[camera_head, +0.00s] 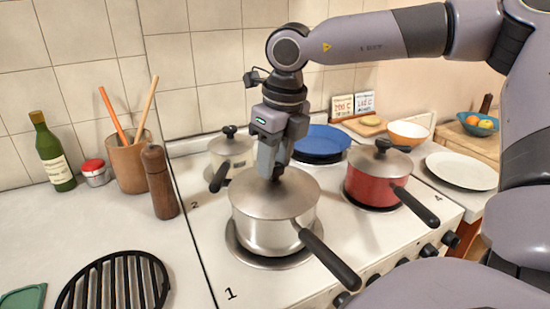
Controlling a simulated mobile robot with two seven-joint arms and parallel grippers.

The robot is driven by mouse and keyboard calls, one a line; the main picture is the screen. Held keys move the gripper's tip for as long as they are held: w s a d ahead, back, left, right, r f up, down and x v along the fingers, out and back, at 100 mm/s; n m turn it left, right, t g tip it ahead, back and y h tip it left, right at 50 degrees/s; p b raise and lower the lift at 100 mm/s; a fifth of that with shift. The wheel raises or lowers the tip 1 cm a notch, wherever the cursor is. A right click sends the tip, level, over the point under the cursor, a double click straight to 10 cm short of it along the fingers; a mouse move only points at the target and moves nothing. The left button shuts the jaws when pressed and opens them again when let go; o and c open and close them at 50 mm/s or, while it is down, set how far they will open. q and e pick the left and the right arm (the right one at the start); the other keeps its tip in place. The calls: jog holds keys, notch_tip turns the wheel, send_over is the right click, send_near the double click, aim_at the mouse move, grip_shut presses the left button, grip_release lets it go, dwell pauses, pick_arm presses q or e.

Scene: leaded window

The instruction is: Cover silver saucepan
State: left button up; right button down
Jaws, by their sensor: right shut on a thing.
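The silver saucepan (267,237) stands on the front left burner, by the mark 1, its black handle pointing to the front right. A silver lid (290,200) lies level over its mouth, and its edge appears to meet the rim. My right gripper (274,175) points straight down at the lid's middle and is shut on its knob, which the fingers mostly hide. The inside of the saucepan is hidden by the lid. My left gripper is not in view.
A smaller lidded pot (232,155), a blue pan (322,141) and a lidded red saucepan (372,183) stand close around on the stove (205,240). A pepper mill (160,185), utensil pot (128,165), bottle (53,155) and black grate (115,285) are left.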

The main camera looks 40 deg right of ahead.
grip_release()
dwell(0.5)
jog(key=shift+r, duration=0.1)
jog(key=shift+r+p, duration=2.25)
jog(key=shift+r, duration=1.2)
